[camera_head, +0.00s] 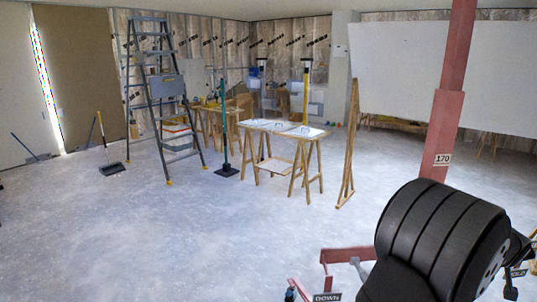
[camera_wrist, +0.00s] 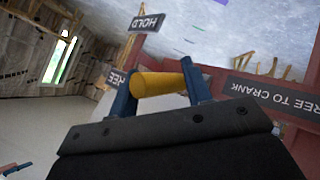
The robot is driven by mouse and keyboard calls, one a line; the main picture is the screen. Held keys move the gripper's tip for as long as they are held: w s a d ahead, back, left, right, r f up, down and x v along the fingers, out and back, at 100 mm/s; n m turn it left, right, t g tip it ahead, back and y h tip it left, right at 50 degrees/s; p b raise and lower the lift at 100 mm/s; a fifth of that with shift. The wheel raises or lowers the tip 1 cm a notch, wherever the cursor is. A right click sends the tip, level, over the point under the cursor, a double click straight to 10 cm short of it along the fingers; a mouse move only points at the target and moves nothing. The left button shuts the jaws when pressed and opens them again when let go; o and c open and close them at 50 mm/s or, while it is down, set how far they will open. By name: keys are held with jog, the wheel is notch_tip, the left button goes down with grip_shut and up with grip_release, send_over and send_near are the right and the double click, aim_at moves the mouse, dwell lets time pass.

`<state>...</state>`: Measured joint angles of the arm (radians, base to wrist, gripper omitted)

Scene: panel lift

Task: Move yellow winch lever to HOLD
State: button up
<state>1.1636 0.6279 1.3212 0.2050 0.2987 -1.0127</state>
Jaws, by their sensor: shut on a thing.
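The yellow winch lever (camera_wrist: 157,86) shows in the wrist view as a short, thick yellow grip. My gripper (camera_wrist: 162,76) is shut on it, with one blue finger at each end of the yellow part. A dark HOLD sign (camera_wrist: 146,22) shows above the lever, a little to the left. A FREE TO CRANK sign (camera_wrist: 272,98) appears upside down at the right. The lever's base and pivot are hidden behind my gripper body. In the head view my dark arm hides the lever and my gripper.
The lift's red mast (camera_head: 448,110), marked 170, rises behind my arm. A red frame part (camera_head: 345,255) and a DOWN sign (camera_head: 327,297) are low in the head view. A stepladder (camera_head: 160,95) and a trestle table (camera_head: 285,129) stand farther back. The floor at left is mostly clear.

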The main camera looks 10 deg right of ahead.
jog(key=shift+s+f, duration=0.2)
jog(key=shift+f, duration=0.2)
jog(key=shift+c, duration=0.5)
jog(key=shift+s+f, duration=0.25)
jog(key=shift+f, duration=0.55)
jog(key=shift+c, duration=0.7)
jog(key=shift+f, duration=0.2)
jog(key=shift+s+f, duration=0.1)
jog(key=shift+f, duration=0.6)
jog(key=shift+c, duration=0.4)
